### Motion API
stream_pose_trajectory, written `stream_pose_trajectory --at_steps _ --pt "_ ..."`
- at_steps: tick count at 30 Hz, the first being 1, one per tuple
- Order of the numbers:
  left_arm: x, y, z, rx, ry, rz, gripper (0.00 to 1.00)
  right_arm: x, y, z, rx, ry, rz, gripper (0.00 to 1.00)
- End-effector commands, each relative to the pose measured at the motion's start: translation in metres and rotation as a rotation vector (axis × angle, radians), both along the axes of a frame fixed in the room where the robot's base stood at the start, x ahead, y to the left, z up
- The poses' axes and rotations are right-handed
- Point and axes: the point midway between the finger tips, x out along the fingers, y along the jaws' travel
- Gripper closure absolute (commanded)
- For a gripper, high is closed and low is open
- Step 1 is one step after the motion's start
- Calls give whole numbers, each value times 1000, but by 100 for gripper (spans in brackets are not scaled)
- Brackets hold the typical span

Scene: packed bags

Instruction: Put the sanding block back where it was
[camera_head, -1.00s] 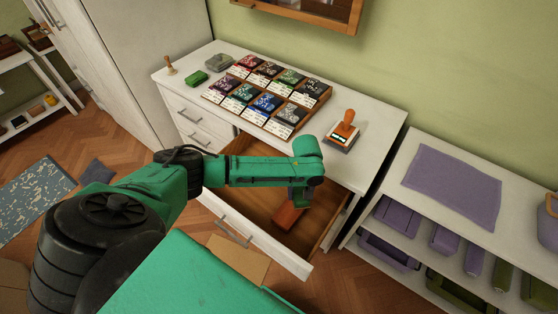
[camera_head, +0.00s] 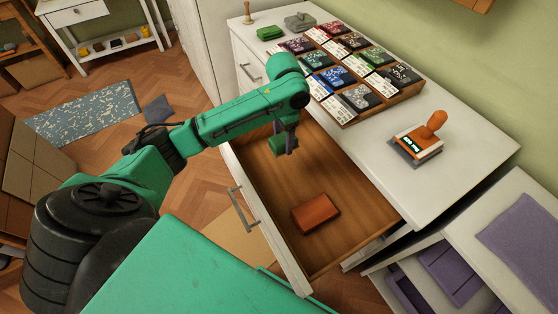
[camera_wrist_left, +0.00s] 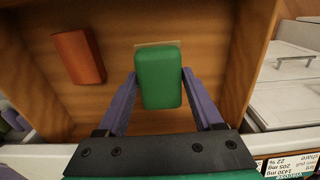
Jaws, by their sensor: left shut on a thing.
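My left gripper (camera_head: 287,148) hangs over the open drawer (camera_head: 350,247), toward its back left part in the head view. In the left wrist view its two purple-grey fingers (camera_wrist_left: 159,98) are shut on a green block (camera_wrist_left: 158,80) with rounded edges. I take this to be the sanding block; no marking confirms it. A pale strip (camera_wrist_left: 158,44) shows just past its far end. In the head view the green block is small and partly hidden by the gripper. A red-brown block (camera_head: 315,213) lies apart on the drawer floor, also in the wrist view (camera_wrist_left: 79,56). My right gripper is out of view.
The drawer floor around the red-brown block is clear.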

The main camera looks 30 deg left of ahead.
Motion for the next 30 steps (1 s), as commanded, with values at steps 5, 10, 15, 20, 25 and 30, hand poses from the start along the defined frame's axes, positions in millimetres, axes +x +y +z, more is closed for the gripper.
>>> stream_pose_trajectory --at_steps 5,10,15,20,25,30 --pt "-1 0 -62 1 3 2 76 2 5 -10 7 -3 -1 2" --pt "0 0 -94 -1 -1 3 76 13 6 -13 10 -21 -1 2" --pt "0 0 -124 0 0 3 76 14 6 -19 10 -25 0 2" --pt "1 0 -137 0 -4 3 76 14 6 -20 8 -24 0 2" --pt "1 0 -137 0 -2 3 76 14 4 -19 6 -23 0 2" --pt "1 0 -139 0 -2 2 2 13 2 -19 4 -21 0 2"
